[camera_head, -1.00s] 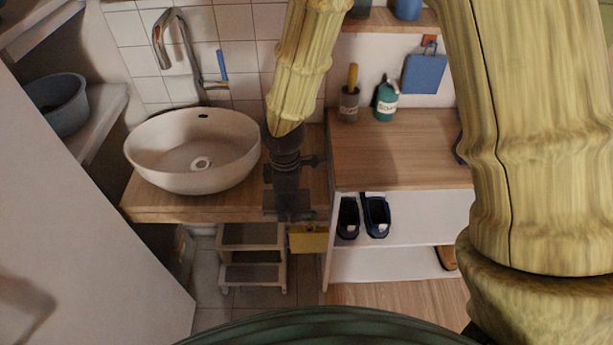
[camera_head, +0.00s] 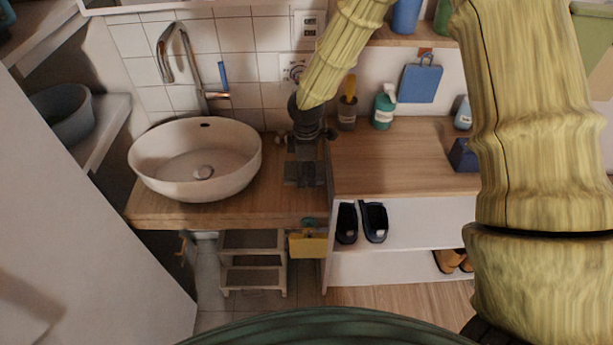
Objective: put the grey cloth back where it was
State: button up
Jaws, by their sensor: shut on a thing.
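My gripper (camera_head: 304,182) hangs fingers-down over the wooden counter, right of the basin. It is shut on a small dark grey piece that I take for the grey cloth. The cloth's outline blends with the dark fingers, so its shape and edges are hard to make out. I cannot tell whether it touches the counter. No other grey cloth shows clearly.
A white basin (camera_head: 195,165) stands on the counter (camera_head: 230,212) to the left. A yellow container (camera_head: 308,244) is below the counter edge. A soap bottle (camera_head: 384,108) and a brush cup (camera_head: 347,115) stand right. The right wooden top (camera_head: 400,160) is mostly clear.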

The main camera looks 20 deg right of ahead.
aim_at(306, 178)
jog(key=shift+w+d+f+p, duration=0.15)
jog(key=shift+f+p, duration=0.3)
jog(key=shift+f, duration=1.35)
jog(key=shift+f, duration=0.15)
jog(key=o, duration=0.7)
jog(key=shift+o, duration=0.2)
notch_tip(306, 178, up, 12)
jog(key=shift+r+b, duration=0.15)
jog(key=shift+b, duration=0.5)
